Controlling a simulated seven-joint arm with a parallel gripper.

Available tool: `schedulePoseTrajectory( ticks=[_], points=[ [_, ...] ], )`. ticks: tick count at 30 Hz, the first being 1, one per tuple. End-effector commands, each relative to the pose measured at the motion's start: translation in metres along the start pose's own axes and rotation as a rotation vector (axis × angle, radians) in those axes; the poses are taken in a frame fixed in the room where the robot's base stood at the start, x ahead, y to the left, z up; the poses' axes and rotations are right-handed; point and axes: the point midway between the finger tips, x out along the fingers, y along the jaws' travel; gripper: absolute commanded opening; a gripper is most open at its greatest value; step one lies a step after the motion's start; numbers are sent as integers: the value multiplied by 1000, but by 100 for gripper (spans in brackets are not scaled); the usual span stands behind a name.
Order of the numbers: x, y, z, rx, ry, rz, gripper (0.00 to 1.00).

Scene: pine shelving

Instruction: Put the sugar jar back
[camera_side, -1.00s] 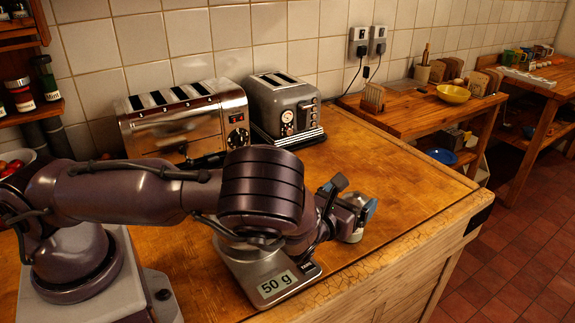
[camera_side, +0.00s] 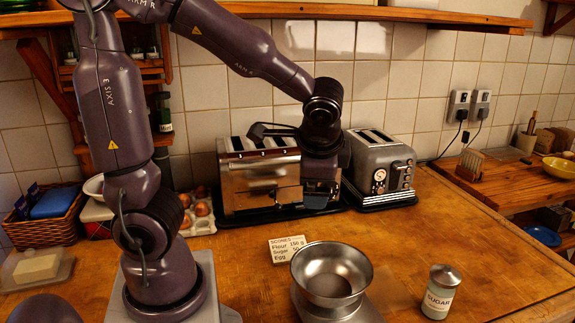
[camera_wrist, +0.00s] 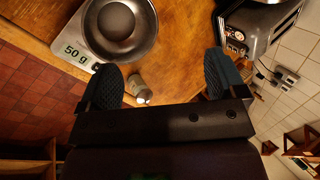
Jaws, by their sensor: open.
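The sugar jar (camera_side: 439,292) stands upright on the wooden counter at the front right, with a grey lid and a "SUGAR" label. It also shows in the wrist view (camera_wrist: 139,92), near the left finger in the picture. My gripper (camera_side: 320,198) is raised in front of the toaster, up and left of the jar, and apart from it. In the wrist view its two dark blue pads (camera_wrist: 163,78) are wide apart with nothing held between them. The jar's place on a shelf cannot be told.
A chrome toaster (camera_side: 255,190) and a grey toaster (camera_side: 381,165) stand behind. A wooden shelf (camera_side: 440,15) runs above. The counter around the jar is clear.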

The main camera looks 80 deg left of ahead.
Motion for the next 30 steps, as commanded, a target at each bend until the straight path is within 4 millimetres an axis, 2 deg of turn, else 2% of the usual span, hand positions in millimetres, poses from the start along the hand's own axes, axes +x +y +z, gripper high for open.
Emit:
schedulePoseTrajectory(
  ticks=[1, 6, 12, 16, 30],
  points=[
    [-15, 5, 11, -87, 62, 70, 90],
    [-58, 29, 32, -304, 250, 276, 90],
    [-87, 46, 43, -431, 394, 396, 90],
    [-93, 50, 44, -452, 420, 421, 90],
    [-93, 50, 44, -452, 419, 422, 90]
  ],
)
